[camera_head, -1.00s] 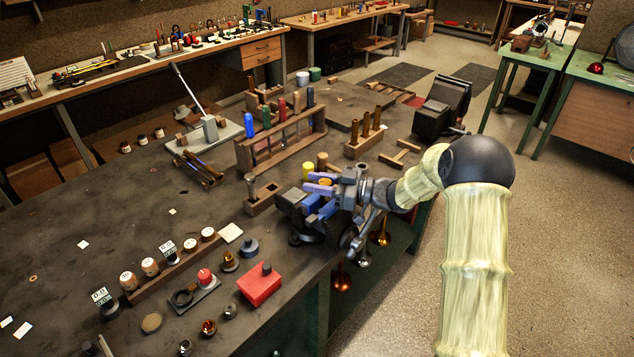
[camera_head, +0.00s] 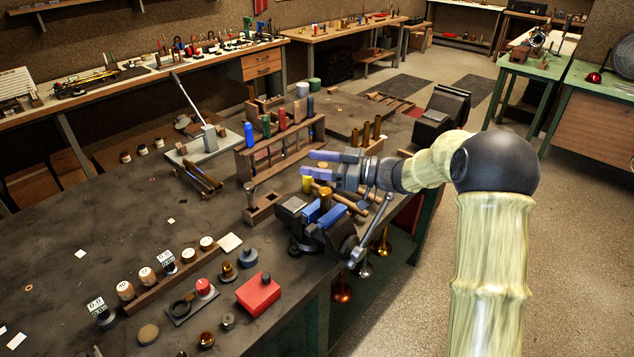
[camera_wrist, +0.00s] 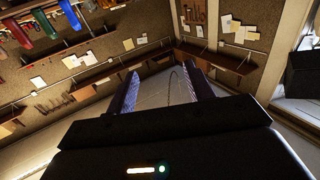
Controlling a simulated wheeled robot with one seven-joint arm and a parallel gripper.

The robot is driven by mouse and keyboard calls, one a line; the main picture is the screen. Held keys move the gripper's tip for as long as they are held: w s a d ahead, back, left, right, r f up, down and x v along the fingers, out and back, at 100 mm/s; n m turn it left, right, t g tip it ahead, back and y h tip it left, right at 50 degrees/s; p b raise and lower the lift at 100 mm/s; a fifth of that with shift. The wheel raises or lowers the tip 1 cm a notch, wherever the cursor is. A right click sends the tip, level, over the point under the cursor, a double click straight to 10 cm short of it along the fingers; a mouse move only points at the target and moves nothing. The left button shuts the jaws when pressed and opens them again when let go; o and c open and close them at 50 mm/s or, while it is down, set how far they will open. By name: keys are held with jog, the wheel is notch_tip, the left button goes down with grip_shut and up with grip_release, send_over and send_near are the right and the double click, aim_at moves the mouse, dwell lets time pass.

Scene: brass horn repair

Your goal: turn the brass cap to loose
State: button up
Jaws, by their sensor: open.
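The brass cap (camera_head: 325,195) shows as a small golden cylinder held between the blue jaws of the vise (camera_head: 318,222), near the bench's front edge. My gripper (camera_head: 308,163) is above and slightly behind the vise in the head view, its purple fingers apart and pointing left. Nothing shows between them, and they are clear of the cap. In the wrist view, the two fingers of my gripper (camera_wrist: 160,72) stand apart with only floor and wall behind them; the cap is not seen there. Any turn of the cap is too small to tell.
A wooden rack with coloured handles (camera_head: 280,140) stands left of and behind my gripper. A yellow cylinder (camera_head: 307,183) stands close below the fingers. A red box (camera_head: 258,293) sits left of the vise. Brass horn parts (camera_head: 342,288) hang at the bench edge.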

jog(key=shift+r, duration=0.95)
jog(key=shift+w, duration=0.1)
